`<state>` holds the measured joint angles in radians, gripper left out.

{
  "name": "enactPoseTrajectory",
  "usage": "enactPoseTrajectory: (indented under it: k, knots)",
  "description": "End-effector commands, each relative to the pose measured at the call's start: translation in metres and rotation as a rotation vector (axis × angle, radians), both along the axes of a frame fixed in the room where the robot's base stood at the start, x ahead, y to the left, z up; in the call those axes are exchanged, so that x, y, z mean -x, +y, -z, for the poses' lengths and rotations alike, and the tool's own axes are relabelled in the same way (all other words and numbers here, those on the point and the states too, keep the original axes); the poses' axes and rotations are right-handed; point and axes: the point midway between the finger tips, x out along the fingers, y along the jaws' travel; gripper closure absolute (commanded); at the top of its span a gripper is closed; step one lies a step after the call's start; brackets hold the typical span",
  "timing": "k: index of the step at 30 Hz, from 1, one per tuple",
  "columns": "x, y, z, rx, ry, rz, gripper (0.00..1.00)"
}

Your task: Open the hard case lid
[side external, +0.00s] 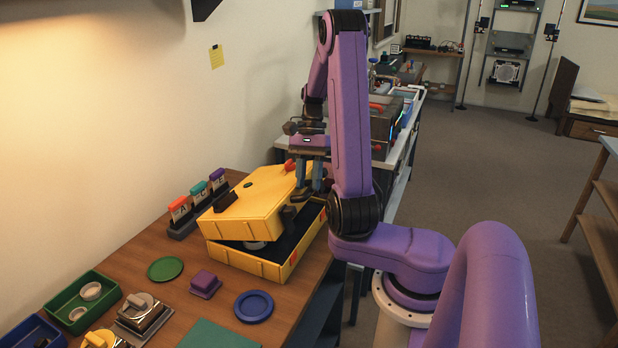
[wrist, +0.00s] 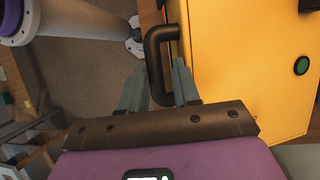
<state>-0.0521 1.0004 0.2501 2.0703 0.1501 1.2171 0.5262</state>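The yellow hard case (side external: 250,262) stands on the wooden table. Its yellow lid (side external: 262,200) is ajar and tilted over the base, with the dark interior showing along the front and right sides. In the wrist view the lid (wrist: 240,90) fills the upper right, with a dark bar handle (wrist: 154,60) on its left edge. My gripper (side external: 311,186) is over the lid's far right edge. In the wrist view my gripper (wrist: 159,66) is open, its two fingers either side of the handle bar, with small gaps visible. Contact cannot be told.
A green disc (side external: 165,269), a purple block (side external: 205,284) and a blue dish (side external: 253,306) lie in front. A green tray (side external: 113,292) is at the left. The wall is close behind the table.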

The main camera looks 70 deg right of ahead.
Motion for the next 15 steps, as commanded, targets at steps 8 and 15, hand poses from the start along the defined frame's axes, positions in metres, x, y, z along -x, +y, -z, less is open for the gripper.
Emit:
enactPoseTrajectory:
  k: [8, 15]
  knots:
    - [-0.002, 0.000, -0.001, 0.001, -0.004, 0.000, 0.70]
    - [-0.004, -0.006, -0.013, 0.003, -0.004, 0.000, 0.70]
